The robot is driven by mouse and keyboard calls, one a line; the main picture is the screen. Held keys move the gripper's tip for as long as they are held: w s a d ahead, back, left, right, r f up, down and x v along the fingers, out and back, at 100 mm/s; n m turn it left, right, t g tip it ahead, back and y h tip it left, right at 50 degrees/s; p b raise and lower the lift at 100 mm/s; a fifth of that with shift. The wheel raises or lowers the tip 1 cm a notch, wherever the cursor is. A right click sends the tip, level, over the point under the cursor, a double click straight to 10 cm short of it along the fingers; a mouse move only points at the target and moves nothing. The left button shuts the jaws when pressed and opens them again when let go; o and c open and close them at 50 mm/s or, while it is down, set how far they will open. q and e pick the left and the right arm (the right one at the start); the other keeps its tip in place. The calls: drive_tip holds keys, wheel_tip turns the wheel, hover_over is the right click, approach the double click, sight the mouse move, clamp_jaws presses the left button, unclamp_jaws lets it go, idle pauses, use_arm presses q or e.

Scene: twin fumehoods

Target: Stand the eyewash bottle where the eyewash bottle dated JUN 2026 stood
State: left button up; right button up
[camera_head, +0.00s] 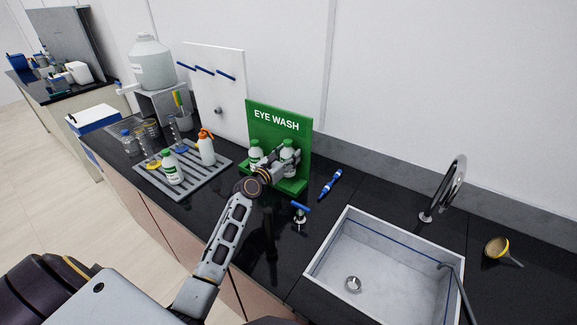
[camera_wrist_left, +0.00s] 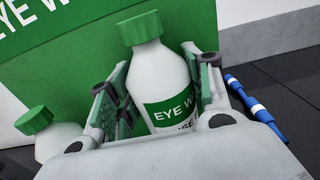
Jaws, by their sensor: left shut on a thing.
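My left gripper (camera_head: 283,166) is at the green EYE WASH stand (camera_head: 278,125). It is shut on a white eyewash bottle with a green cap (camera_head: 288,146), on the right side of the stand. In the left wrist view the held bottle (camera_wrist_left: 160,75) sits upright between the fingers, its EYE WASH label partly hidden; no date is readable. A second eyewash bottle (camera_head: 255,150) stands on the left side of the stand; it also shows in the left wrist view (camera_wrist_left: 58,138). A third green-capped bottle (camera_head: 171,168) stands on the grey drain rack. My right gripper is not in view.
The slatted drain rack (camera_head: 205,178) also holds an orange-topped spray bottle (camera_head: 206,147). The sink (camera_head: 385,255) is at front right. My forearm crosses the counter front.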

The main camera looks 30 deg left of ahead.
use_arm(q)
drive_tip(key=shift+f, duration=0.3)
drive_tip(key=shift+f+b, duration=0.7)
drive_tip(key=shift+f, duration=0.95)
drive_tip(key=shift+w+f, duration=0.2)
drive_tip(key=shift+f, duration=0.1)
drive_tip(key=shift+f, duration=0.15)
drive_tip(key=o, duration=1.3)
drive_tip(key=shift+s, duration=0.1)
